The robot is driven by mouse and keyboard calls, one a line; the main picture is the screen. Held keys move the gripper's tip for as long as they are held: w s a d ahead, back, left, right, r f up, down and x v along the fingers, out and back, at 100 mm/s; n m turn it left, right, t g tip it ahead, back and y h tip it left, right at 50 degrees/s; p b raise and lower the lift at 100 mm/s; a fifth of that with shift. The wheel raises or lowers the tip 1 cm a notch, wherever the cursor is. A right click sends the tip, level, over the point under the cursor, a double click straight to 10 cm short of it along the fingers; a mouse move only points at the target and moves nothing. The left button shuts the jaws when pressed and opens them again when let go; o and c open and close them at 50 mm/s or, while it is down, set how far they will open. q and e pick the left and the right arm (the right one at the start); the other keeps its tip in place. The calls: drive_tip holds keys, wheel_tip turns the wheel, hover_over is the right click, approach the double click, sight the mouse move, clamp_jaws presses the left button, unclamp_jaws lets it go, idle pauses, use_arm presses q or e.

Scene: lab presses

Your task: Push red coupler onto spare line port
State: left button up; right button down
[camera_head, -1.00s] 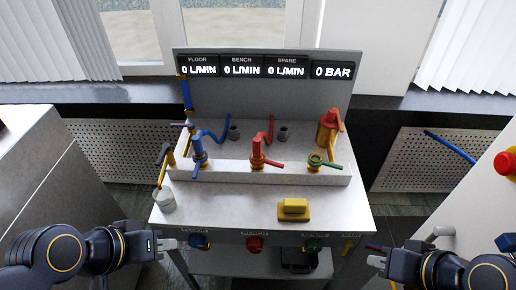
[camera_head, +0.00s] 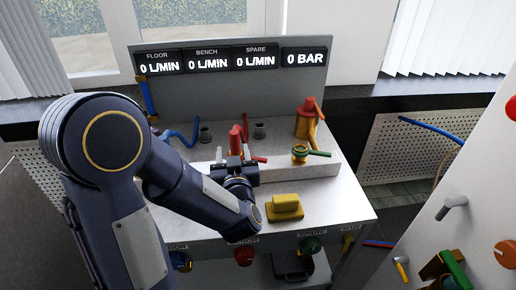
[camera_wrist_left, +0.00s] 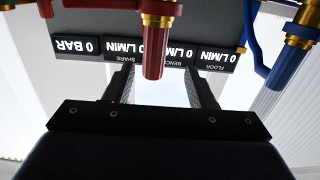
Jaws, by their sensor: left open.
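The red coupler (camera_head: 236,140) stands upright at the middle, bench position on the panel's white step, with its red hose behind it. It hangs large and inverted in the left wrist view (camera_wrist_left: 155,50), with brass fittings. My left gripper (camera_head: 234,158) is open at the coupler, its fingers to either side in the picture; I cannot tell whether they touch it. The spare line port (camera_head: 300,155) is a brass fitting with a green lever, right of the coupler. The blue coupler is hidden behind my left arm in the head view. My right gripper is out of view.
A yellow block (camera_head: 286,206) lies on the table before the spare port. Displays (camera_head: 230,60) read zero. A white cabinet (camera_head: 440,170) with a grey handle (camera_head: 452,208) stands at right.

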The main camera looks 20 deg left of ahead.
sight(234, 137)
use_arm(q)
drive_tip(key=shift+w+a, duration=0.2)
drive_tip(key=shift+w, duration=0.3)
drive_tip(key=x, duration=0.6)
drive_tip(key=shift+w+f, duration=0.2)
drive_tip(key=shift+w, duration=0.25)
clamp_jaws()
